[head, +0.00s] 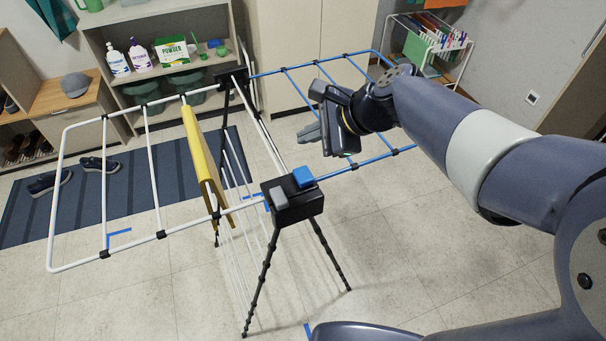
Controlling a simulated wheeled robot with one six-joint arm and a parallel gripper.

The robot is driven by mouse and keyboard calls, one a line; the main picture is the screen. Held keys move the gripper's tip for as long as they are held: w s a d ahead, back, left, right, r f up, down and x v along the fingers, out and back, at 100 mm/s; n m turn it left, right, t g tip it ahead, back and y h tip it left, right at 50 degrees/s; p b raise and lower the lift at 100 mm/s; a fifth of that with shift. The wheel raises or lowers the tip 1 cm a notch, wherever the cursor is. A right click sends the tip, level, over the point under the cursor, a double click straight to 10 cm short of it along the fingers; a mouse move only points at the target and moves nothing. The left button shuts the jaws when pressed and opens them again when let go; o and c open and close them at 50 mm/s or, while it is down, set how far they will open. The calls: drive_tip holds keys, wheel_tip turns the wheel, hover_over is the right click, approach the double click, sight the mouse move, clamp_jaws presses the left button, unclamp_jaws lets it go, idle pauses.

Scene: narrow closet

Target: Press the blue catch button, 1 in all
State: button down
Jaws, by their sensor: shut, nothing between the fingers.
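The blue catch button (303,176) sits on top of a black hub block (296,208) at the near middle of a folding drying rack. A grey button (280,195) is beside it on the same block, to the left. My gripper (310,133) is shut and empty. In the picture it is above the blue button and a little right, over the blue-railed wing (340,88) of the rack, apart from the button. Its distance above the rails is hard to tell. The white-railed wing (75,195) extends to the left, with a yellow cloth (200,150) hanging over it.
The rack's black legs (262,275) stand on the tiled floor. A striped blue rug (60,215) with shoes lies at left. Shelves with bottles (117,60) and a powder box (171,50) stand behind. A smaller rack (430,45) is at the back right. Open floor lies in front.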

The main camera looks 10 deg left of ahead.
sight(301, 173)
drive_tip(key=shift+f+b, duration=3.2)
drive_tip(key=shift+f, duration=0.75)
drive_tip(key=shift+f, duration=0.15)
drive_tip(key=shift+f, duration=0.25)
drive_tip(key=shift+f+b, duration=0.95)
drive_tip(key=shift+r, duration=0.1)
drive_tip(key=shift+r+p, duration=1.2)
drive_tip(key=shift+r, duration=0.05)
wheel_tip(301, 173, up, 5)
drive_tip(key=p, duration=0.4)
drive_tip(key=shift+p, duration=0.35)
